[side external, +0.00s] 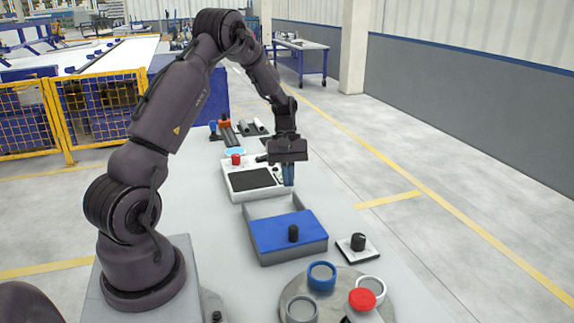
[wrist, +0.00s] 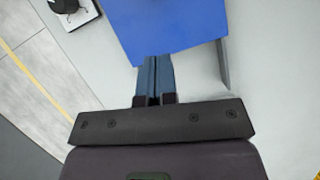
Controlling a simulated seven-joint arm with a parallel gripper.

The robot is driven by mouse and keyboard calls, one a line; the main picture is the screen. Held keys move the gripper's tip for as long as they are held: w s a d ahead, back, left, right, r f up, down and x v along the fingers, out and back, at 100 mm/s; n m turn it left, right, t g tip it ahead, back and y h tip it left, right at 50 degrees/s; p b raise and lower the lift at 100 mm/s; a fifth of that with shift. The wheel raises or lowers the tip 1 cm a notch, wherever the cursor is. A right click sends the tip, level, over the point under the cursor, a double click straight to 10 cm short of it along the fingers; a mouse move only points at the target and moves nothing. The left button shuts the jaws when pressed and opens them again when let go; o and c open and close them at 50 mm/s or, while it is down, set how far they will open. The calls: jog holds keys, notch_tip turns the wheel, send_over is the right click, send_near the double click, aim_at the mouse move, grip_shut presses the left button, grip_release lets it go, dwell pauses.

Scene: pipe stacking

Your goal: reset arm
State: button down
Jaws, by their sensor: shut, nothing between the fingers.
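My gripper (side external: 288,175) hangs pointing down above the table, between the white panel device and the blue-lidded box in the side view. Its blue fingers are together with nothing between them. In the wrist view the shut fingers (wrist: 154,74) point toward the blue lid (wrist: 165,25). The grey box (side external: 290,252) has its blue lid (side external: 275,232) over the near part, with a black knob on it, and its far part is open.
A white device with a dark panel (side external: 252,178) stands behind the box. A black knob on a white base (side external: 357,245) is at right. A round grey plate (side external: 335,301) in front holds blue, white, red and grey round pieces. Tubes and small parts (side external: 250,129) lie at the back.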

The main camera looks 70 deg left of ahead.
jog(key=s+d+r+m+t+y, duration=0.1)
jog(key=s+d+r+m+t, duration=0.1)
jog(key=s+d+r+m, duration=0.2)
jog(key=s+d+r+m+t+y, duration=0.2)
jog(key=s+d+r+m, duration=0.2)
jog(key=d+r, duration=0.5)
jog(key=s+d+r+m+t+y, duration=0.1)
jog(key=s+d+r+m+t, duration=0.1)
jog(key=s+d+r+m, duration=0.2)
jog(key=d+r+m, duration=0.3)
jog(key=d, duration=0.4)
jog(key=shift+s+d+r+m, duration=0.3)
jog(key=shift+r+m, duration=0.05)
jog(key=shift+m, duration=0.05)
